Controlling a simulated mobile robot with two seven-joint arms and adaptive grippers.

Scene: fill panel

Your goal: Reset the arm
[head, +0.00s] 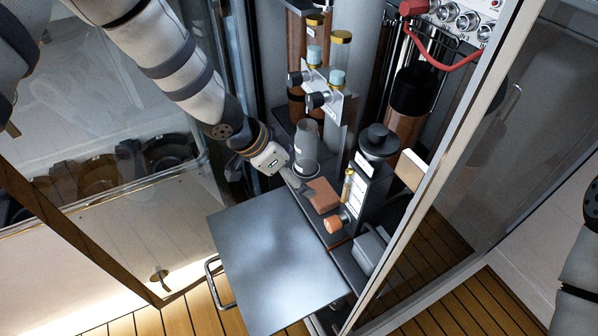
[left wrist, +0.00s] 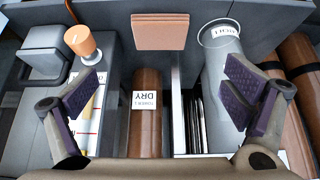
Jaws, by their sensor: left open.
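My left arm comes in from the upper left in the head view. Its gripper (head: 300,184) is at the panel, close beside a copper-coloured square block (head: 323,195). In the left wrist view the purple-padded fingers of this gripper (left wrist: 165,92) are wide apart with nothing between their pads. The square block (left wrist: 160,31) shows there beyond the fingers, at the top middle.
A grey tray-like panel (head: 275,262) with a handle juts out below the gripper. A brown cylinder labelled DRY (left wrist: 147,115) lies beyond the fingers. Glass doors flank the space.

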